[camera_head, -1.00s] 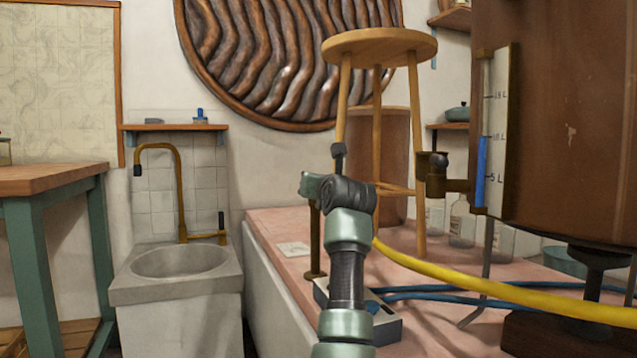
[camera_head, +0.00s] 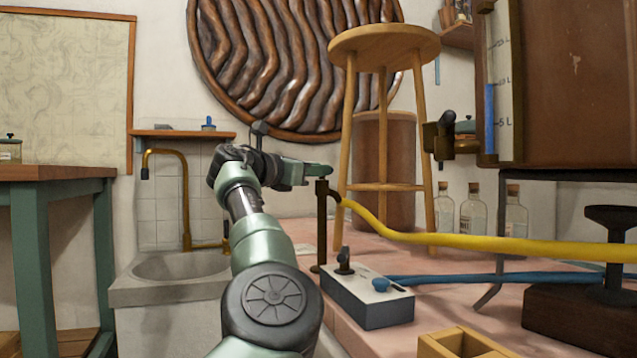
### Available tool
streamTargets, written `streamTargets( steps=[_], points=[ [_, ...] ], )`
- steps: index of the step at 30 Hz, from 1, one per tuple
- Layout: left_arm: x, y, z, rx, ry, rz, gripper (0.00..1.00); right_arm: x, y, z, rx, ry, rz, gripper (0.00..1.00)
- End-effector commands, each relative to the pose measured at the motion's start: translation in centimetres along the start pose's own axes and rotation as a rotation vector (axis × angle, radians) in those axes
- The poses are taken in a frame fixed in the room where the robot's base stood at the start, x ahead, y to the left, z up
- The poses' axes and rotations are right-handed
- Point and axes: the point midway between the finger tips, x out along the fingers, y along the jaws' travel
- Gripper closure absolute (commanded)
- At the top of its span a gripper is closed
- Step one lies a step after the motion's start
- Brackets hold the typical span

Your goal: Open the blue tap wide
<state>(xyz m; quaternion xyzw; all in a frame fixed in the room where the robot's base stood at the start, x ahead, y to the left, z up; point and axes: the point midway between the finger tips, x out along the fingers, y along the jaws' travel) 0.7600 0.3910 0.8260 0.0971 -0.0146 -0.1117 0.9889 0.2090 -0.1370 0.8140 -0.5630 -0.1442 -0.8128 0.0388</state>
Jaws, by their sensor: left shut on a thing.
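My left gripper (camera_head: 318,170) is above and behind the box, apart from the blue knob. It is shut at the top of an upright brass post (camera_head: 322,225), where the yellow hose (camera_head: 440,240) joins. The exact part between its fingers is hidden. My right gripper is out of view.
A blue hose (camera_head: 450,279) runs right from the box. A wooden stool (camera_head: 384,45), several corked bottles (camera_head: 473,213) and a copper tank (camera_head: 570,85) stand behind and right. A sink (camera_head: 165,285) is left. A small wooden box (camera_head: 470,345) is in front.

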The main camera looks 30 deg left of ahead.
Motion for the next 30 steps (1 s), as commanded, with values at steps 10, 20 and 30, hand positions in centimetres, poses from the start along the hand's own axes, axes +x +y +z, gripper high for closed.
streamTargets(
  steps=[10, 20, 30],
  points=[
    [0.1, 0.7, 0.3, -0.001, -0.041, -0.255, 1.0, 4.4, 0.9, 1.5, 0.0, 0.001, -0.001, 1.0],
    [0.2, 0.7, -0.2, -0.001, -0.06, -0.359, 1.0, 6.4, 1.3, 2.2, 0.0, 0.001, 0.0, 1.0],
    [0.3, 0.6, -0.6, 0.0, -0.062, -0.376, 1.0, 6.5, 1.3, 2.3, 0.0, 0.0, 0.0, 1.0]
  ],
)
